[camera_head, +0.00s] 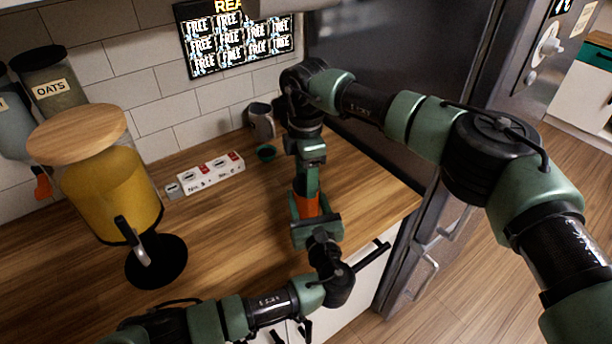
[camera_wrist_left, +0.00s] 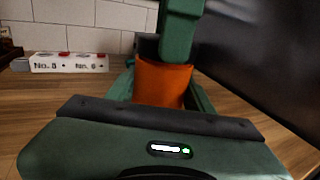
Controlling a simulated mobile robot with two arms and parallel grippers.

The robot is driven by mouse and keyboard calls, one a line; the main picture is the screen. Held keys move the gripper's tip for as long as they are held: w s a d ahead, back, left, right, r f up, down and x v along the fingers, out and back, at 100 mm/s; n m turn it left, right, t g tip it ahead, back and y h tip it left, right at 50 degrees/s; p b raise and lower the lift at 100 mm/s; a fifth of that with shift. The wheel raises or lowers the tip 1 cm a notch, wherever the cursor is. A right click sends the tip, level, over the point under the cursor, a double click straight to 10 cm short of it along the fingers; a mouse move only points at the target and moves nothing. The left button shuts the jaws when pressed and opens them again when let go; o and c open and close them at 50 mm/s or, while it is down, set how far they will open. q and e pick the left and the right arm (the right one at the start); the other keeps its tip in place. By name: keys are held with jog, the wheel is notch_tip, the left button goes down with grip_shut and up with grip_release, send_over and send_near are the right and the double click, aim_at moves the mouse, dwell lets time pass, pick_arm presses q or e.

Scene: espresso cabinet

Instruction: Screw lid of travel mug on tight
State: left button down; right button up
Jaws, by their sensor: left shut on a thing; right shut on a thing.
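The travel mug is an orange cup (camera_head: 306,205) near the counter's right part, and it also shows in the left wrist view (camera_wrist_left: 163,82). It looks upright. My left gripper (camera_head: 312,220) comes from the front and is shut around the mug's body. My right gripper (camera_head: 307,180) reaches down from above and is shut at the mug's top; its green finger shows in the left wrist view (camera_wrist_left: 180,38). The lid is mostly hidden by the right gripper, so I cannot tell how it sits.
A juice dispenser (camera_head: 108,190) with a wooden lid stands at the left. A dark fridge (camera_head: 400,65) borders the right. Bare counter lies left of the mug.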

jog(key=m, duration=0.4)
jog(key=shift+m, duration=0.3)
jog(key=m, duration=0.3)
jog(key=o, duration=1.3)
jog(key=shift+r, duration=2.25)
jog(key=shift+c, duration=0.3)
